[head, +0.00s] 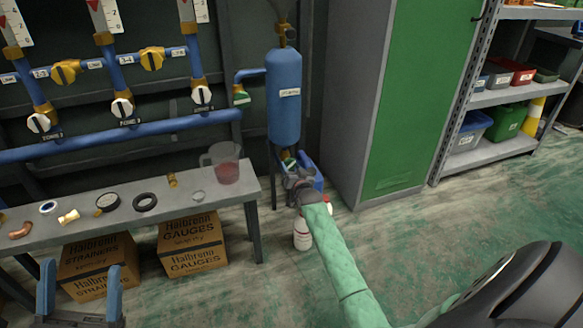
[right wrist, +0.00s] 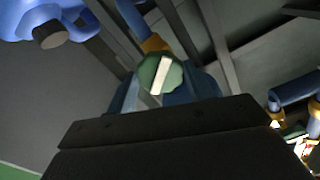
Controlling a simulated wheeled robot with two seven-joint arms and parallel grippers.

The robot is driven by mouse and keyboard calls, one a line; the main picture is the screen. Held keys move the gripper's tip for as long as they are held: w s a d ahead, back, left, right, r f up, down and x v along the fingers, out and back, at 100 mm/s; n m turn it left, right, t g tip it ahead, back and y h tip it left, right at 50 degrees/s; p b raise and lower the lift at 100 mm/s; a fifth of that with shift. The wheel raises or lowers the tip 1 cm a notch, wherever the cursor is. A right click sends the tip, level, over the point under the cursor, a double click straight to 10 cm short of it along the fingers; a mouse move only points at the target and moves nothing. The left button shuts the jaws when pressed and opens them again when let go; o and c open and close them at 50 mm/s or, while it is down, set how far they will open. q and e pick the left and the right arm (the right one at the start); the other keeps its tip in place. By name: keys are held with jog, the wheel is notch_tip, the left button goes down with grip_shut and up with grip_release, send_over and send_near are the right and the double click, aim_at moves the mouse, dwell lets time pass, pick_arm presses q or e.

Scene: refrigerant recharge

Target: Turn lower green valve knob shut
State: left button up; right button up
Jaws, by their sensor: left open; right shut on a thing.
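The lower green valve knob (head: 288,161) is under the blue tank (head: 284,98), mostly hidden by my right gripper (head: 297,177) in the head view. In the right wrist view the green knob (right wrist: 160,74) shows its white bar, close to upright and leaning slightly. The blue fingers of my right gripper (right wrist: 160,93) stand on both sides of it, shut on the knob. My left gripper (head: 80,295) is open and empty at the bottom left, in front of the bench.
An upper green valve knob (head: 241,97) is on the pipe left of the tank. A grey bench (head: 120,215) holds a jug (head: 222,163) and small parts. A blue container (head: 312,173) and a white bottle (head: 302,234) stand near my right arm. A green cabinet (head: 425,90) is to the right.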

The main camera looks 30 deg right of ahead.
jog(key=shift+a+r+m+p, duration=0.1)
jog(key=shift+a+m+p, duration=0.15)
jog(key=shift+m+p, duration=0.75)
jog(key=shift+m, duration=0.6)
jog(key=shift+m+p, duration=0.5)
jog(key=shift+p, duration=0.05)
jog(key=m+p, duration=0.1)
jog(key=m, duration=0.1)
jog(key=shift+m, duration=0.3)
jog(key=o, duration=1)
jog(key=shift+w, duration=0.1)
jog(key=shift+c, duration=0.2)
